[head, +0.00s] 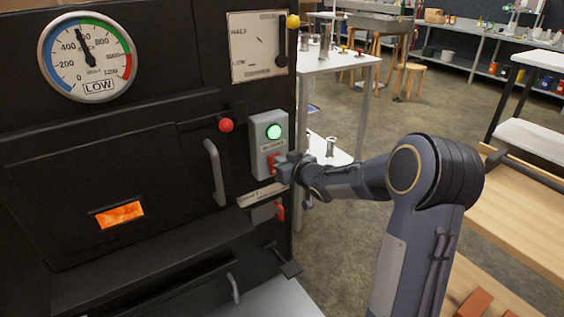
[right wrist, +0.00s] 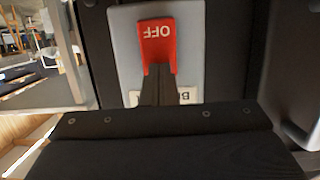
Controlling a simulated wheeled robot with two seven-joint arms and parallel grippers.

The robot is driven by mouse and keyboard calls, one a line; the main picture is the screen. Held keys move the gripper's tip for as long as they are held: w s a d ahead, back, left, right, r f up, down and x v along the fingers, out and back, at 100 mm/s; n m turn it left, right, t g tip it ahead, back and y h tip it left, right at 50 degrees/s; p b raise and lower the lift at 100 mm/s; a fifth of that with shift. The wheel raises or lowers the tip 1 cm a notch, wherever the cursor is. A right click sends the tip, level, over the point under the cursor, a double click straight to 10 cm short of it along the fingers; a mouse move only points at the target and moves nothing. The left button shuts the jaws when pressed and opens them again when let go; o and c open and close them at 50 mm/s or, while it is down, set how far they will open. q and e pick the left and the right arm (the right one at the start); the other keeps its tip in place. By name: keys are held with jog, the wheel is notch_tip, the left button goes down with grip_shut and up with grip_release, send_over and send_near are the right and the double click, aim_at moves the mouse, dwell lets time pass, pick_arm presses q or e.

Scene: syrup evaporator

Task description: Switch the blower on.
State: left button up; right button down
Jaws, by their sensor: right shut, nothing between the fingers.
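A grey switch box (head: 258,165) is fixed to the right side of the black stove front, with a lit green lamp (head: 274,132) at its top. Its red switch (head: 272,160) is partly hidden by my right gripper (head: 284,168) in the head view. The right wrist view shows the red switch (right wrist: 157,42) with "OFF" on it, upside down in the picture. A partly hidden label (right wrist: 188,97) starts with "B". My right gripper's shut fingers (right wrist: 158,88) are at the switch's end near the label, touching or very close. My left gripper is out of view.
A second grey box with a red handle (head: 280,211) sits below the switch box. A door handle (head: 215,172) and red knob (head: 226,125) are to the left. A round gauge (head: 88,58) is at upper left. A wooden bench (head: 520,215) stands at right.

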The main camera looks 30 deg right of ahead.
jog(key=s, duration=0.7)
jog(key=shift+d, duration=0.15)
dwell(0.3)
jog(key=s+a+f+m+g+y, duration=0.1)
jog(key=s+a+g, duration=0.2)
jog(key=s+a, duration=0.5)
jog(key=s+a+f+g+y, duration=0.1)
jog(key=s+a+g, duration=0.2)
jog(key=s, duration=1)
jog(key=s+a+m+g+y, duration=0.1)
jog(key=s+a+g, duration=0.2)
jog(key=s+a, duration=0.5)
notch_tip(320, 180, up, 31)
jog(key=s+d+p, duration=0.1)
jog(key=s+p, duration=0.1)
jog(key=p, duration=3)
jog(key=shift+s+d+r+g, duration=0.15)
jog(key=shift+d+r+g, duration=0.05)
jog(key=shift+d+g, duration=0.1)
